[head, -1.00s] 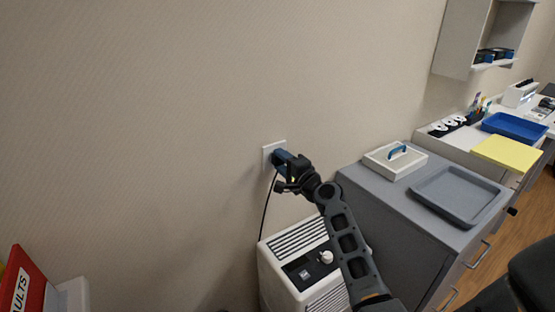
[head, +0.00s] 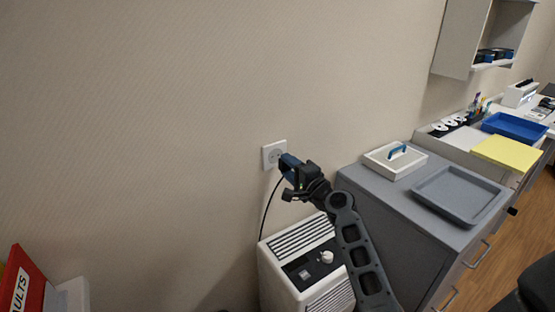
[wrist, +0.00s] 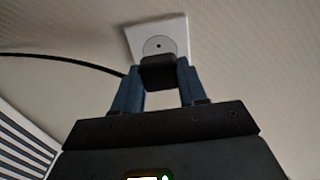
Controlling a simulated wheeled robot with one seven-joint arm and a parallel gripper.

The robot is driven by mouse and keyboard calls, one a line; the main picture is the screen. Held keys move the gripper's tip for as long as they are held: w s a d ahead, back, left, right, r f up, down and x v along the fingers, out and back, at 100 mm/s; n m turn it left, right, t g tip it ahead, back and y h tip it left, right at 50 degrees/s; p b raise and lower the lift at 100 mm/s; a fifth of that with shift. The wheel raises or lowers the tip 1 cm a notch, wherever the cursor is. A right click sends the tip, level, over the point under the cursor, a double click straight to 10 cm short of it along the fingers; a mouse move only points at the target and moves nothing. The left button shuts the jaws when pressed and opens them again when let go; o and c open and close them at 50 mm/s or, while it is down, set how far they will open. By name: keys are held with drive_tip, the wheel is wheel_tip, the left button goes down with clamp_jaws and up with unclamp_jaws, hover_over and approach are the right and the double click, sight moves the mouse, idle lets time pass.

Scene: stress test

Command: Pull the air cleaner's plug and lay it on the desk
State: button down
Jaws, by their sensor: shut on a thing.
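The white wall socket (head: 273,154) shows its round face; in the wrist view the socket (wrist: 158,38) is bare, with a hole at its middle. My gripper (head: 287,163) is just right of the socket. In the wrist view my gripper (wrist: 158,84) is shut on the black plug (wrist: 158,68), which sits between the blue fingers, apart from the socket face. The plug's black cord (head: 267,207) hangs down to the white air cleaner (head: 302,262) on the floor below. The plug's prongs are hidden.
The grey desk-height cabinet (head: 408,224) at right bears a white box with a blue handle (head: 395,160) and a grey tray (head: 459,194). A blue tray (head: 515,127) and a yellow pad (head: 507,151) lie farther right. A red sign (head: 30,283) stands at lower left.

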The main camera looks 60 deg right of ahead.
drive_tip(key=shift+v, duration=1.1)
